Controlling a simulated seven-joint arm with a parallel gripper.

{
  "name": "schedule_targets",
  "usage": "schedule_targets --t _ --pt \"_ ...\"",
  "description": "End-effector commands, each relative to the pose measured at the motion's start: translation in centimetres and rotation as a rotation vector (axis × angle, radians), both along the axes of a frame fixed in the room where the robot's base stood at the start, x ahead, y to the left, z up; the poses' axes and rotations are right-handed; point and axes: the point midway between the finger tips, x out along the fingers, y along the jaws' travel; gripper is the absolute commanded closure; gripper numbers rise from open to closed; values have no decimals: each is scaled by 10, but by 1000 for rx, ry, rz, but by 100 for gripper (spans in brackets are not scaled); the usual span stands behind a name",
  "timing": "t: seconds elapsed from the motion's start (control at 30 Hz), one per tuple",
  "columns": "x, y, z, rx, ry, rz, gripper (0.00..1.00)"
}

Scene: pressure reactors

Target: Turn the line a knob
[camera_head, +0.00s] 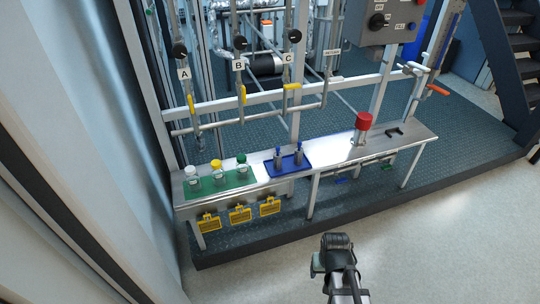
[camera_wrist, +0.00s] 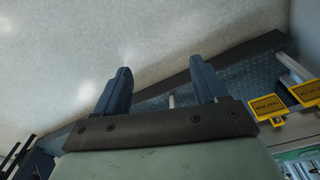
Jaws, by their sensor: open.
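Line A is the leftmost vertical pipe in the head view, marked by a white label A (camera_head: 184,74). A round black knob (camera_head: 180,49) sits on it just above the label. A yellow handle (camera_head: 191,103) is lower on the same line and stands roughly upright. My gripper (camera_head: 337,241) is low in the head view, in front of the bench and far from line A. In the wrist view my gripper (camera_wrist: 164,68) has its two dark fingers apart with nothing between them. Line A does not show in the wrist view.
Lines B (camera_head: 238,65) and C (camera_head: 287,58) have similar black knobs and yellow handles. A steel bench (camera_head: 335,153) below holds bottles on a green mat, a blue tray (camera_head: 272,169) and a red-topped item (camera_head: 363,122). Yellow tags hang from its front. The floor before it is clear.

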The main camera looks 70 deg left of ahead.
Motion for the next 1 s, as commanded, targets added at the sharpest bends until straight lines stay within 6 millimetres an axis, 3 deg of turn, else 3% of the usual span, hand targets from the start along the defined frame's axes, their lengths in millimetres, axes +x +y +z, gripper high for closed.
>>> schedule_targets --t 0.03,0.1,0.27,0.5,0.8,1.0 --pt "-12 22 14 28 -14 35 28" --pt "-28 46 32 64 -33 78 28" --pt "-71 102 79 161 -76 177 28" --pt "-144 177 161 334 -139 323 28" --pt "-235 252 285 591 -223 487 28" --pt "-266 288 365 759 -294 556 28"
